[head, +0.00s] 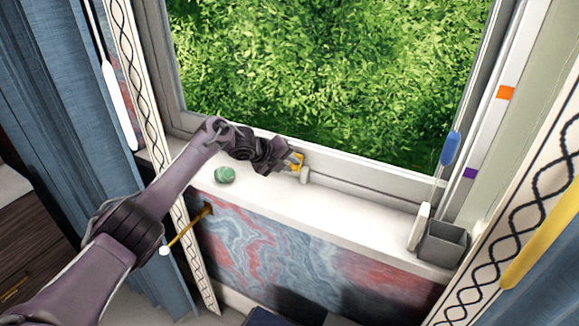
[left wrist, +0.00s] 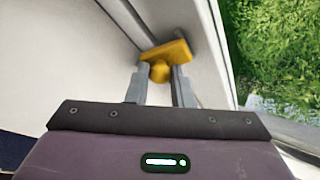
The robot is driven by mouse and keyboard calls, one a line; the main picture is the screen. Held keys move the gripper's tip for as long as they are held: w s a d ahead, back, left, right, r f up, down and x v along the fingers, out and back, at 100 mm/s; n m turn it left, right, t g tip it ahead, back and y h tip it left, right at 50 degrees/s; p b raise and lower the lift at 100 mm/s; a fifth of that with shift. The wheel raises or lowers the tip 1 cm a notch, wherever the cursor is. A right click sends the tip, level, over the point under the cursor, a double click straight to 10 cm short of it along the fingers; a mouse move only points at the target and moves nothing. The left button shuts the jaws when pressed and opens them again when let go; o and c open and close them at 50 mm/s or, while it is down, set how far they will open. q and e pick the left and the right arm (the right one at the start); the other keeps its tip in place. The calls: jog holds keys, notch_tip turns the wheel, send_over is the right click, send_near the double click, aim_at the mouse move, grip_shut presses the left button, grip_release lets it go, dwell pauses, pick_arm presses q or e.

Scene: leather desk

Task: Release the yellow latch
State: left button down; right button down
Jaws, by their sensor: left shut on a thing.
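The yellow latch (head: 297,160) sits at the bottom of the window frame, just above the white sill. In the left wrist view the latch (left wrist: 166,54) shows as a yellow bar on a round yellow stub. My left gripper (head: 291,161) reaches it from the left, and its fingers (left wrist: 161,78) are shut on the stub of the latch. The gripper covers part of the latch in the head view. My right gripper is in neither view.
A green round object (head: 224,174) lies on the sill (head: 345,205) below my left arm. A grey open box (head: 442,243) and a white upright piece (head: 419,227) stand at the sill's right end. Blue curtain (head: 45,110) hangs at the left. The sill between latch and box is clear.

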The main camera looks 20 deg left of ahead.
pick_arm(q)
jog(key=shift+r+g, duration=0.25)
jog(key=shift+g, duration=0.25)
jog(key=c, duration=1.3)
grip_release()
jog(key=b+v, duration=0.1)
jog(key=v, duration=0.6)
jog(key=shift+s+a+r+b, duration=0.1)
jog(key=shift+s+r+b, duration=0.15)
jog(key=shift+r+b, duration=0.05)
